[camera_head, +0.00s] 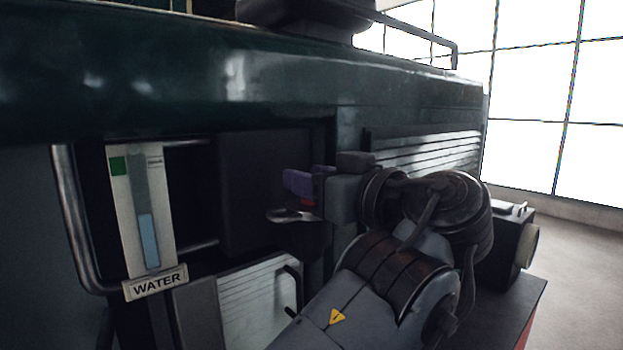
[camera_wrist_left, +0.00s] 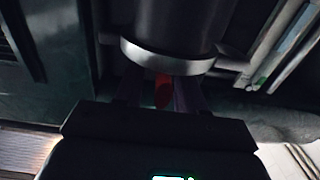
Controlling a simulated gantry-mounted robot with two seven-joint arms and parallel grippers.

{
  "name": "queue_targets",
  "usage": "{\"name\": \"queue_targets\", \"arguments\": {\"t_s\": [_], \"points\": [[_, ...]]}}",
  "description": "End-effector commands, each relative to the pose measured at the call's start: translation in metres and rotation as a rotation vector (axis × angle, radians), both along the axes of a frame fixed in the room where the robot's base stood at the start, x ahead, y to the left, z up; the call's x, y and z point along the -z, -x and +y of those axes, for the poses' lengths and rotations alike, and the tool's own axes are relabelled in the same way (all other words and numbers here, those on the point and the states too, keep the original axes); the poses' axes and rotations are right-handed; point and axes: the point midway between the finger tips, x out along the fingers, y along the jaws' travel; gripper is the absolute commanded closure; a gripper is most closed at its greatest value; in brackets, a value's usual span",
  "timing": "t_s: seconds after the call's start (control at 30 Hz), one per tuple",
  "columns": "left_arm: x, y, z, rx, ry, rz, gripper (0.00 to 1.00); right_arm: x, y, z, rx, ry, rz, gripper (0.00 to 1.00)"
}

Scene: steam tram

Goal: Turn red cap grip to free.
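The red cap grip (camera_wrist_left: 162,92) shows as a small red piece between my left gripper's fingers in the left wrist view, under a dark cylinder with a silver rim (camera_wrist_left: 165,58). In the head view only a sliver of red (camera_head: 307,202) shows beside a purple finger. My left gripper (camera_head: 303,186) is at the dark cylinder below the tram's side panel, its fingers on either side of the red piece. The fingers are apart, but I cannot tell whether they press on it. My right gripper is not in view.
A water gauge (camera_head: 150,215) with a WATER label (camera_head: 155,283) and a bent metal rail (camera_head: 72,215) are at the left. A dark panel (camera_head: 262,190) stands close left of the gripper. A ribbed white panel (camera_head: 255,300) with a black handle is below.

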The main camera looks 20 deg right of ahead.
Motion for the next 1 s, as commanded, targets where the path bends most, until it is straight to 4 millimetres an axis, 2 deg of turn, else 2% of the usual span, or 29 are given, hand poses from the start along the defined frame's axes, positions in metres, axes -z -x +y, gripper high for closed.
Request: {"name": "queue_targets", "arguments": {"t_s": [0.17,0.3,0.47,0.63,0.8,1.0], "points": [[-0.001,0.009,-0.004,0.003,-0.001,-0.002,0.61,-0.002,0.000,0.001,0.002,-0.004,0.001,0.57],[-0.002,0.027,-0.010,0.003,-0.002,-0.003,0.61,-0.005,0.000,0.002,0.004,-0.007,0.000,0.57],[-0.005,0.056,-0.019,0.004,-0.002,-0.003,0.61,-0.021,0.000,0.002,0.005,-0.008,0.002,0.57],[-0.006,0.080,-0.027,0.003,-0.003,0.001,0.61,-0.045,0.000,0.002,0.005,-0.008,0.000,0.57],[-0.004,0.093,-0.031,0.004,-0.002,0.002,0.61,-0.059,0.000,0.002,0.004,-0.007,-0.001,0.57],[-0.002,0.101,-0.032,0.006,0.001,-0.003,0.61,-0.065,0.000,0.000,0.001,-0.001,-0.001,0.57]]}}
